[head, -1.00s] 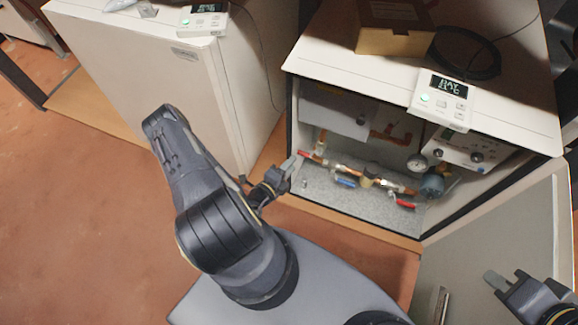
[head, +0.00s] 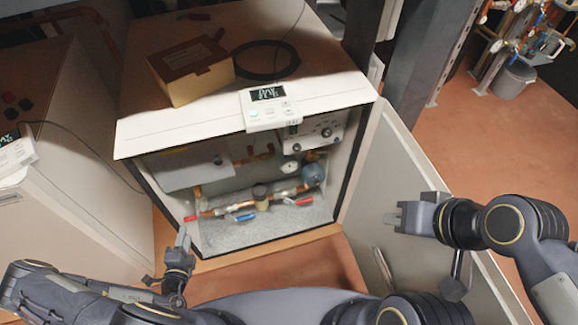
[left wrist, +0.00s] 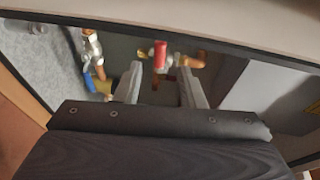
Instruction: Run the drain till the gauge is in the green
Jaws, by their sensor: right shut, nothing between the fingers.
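The open heat pump cabinet (head: 350,178) holds copper pipework with a red valve handle (head: 190,218) at the left end, a blue handle (head: 244,217) and another red handle (head: 304,201). I cannot tell which one is the drain. A small round gauge (head: 288,167) sits at the right of the pipework; its dial is too small to read. My left gripper (head: 182,238) is open just in front of the left red handle. In the left wrist view, this handle (left wrist: 160,55) shows beyond and between the two fingers, apart from them. My right gripper (head: 394,217) is shut and empty, near the door.
The cabinet door (head: 388,165) stands open at the right. Another cabinet (head: 70,190) stands at the left. Open floor lies at the right.

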